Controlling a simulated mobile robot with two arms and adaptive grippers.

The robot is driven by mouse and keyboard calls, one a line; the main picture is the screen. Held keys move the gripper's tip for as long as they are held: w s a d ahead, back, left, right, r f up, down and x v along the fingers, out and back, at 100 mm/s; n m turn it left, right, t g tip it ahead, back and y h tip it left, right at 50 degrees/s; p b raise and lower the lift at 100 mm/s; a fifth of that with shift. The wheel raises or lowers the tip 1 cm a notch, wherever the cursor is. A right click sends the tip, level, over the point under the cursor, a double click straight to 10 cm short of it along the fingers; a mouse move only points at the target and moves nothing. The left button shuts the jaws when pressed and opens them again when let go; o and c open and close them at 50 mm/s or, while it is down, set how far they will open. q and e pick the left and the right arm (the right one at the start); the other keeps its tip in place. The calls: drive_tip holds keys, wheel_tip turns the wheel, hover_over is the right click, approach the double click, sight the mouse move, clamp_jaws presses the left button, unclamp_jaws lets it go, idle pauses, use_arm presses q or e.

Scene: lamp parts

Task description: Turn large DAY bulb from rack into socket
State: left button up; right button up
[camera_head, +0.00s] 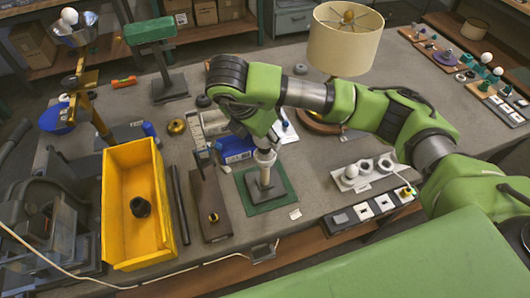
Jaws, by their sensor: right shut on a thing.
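My right gripper (263,146) points down over the green mat (286,196) and is shut on a pale thing (265,156), which looks like the large bulb. The fingers and arm hide most of it, and no label can be read. Right below it a grey stand with an upright post (265,182), which looks like the socket, stands on the mat. The bulb is in line with the post; I cannot tell whether they touch. The white rack (360,182) is right of the mat and holds a white bulb (351,171) and ring-like holders. My left gripper is not in view.
A yellow bin (113,200) holding a dark round part stands on the left. A dark rod (180,205) and a brown board (208,195) lie between bin and mat. A shaded lamp (344,40) stands behind my right arm. Small switch-like blocks (365,211) line the front edge.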

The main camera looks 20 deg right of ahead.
drive_tip(key=shift+r+m+g+p, duration=0.1)
drive_tip(key=shift+m+g+p, duration=0.4)
drive_tip(key=shift+m+p, duration=0.6)
drive_tip(key=shift+m, duration=0.4)
drive_tip(key=shift+m+g+p, duration=0.3)
drive_tip(key=shift+m+p, duration=0.3)
drive_tip(key=shift+p, duration=0.1)
drive_tip(key=m+p, duration=0.1)
drive_tip(key=m, duration=0.1)
drive_tip(key=m+g+p, duration=0.1)
drive_tip(key=m, duration=0.1)
drive_tip(key=shift+g+h, duration=0.3)
drive_tip(key=shift+m+g+p, duration=0.3)
drive_tip(key=shift+m+p, duration=0.2)
drive_tip(key=shift+m, duration=0.4)
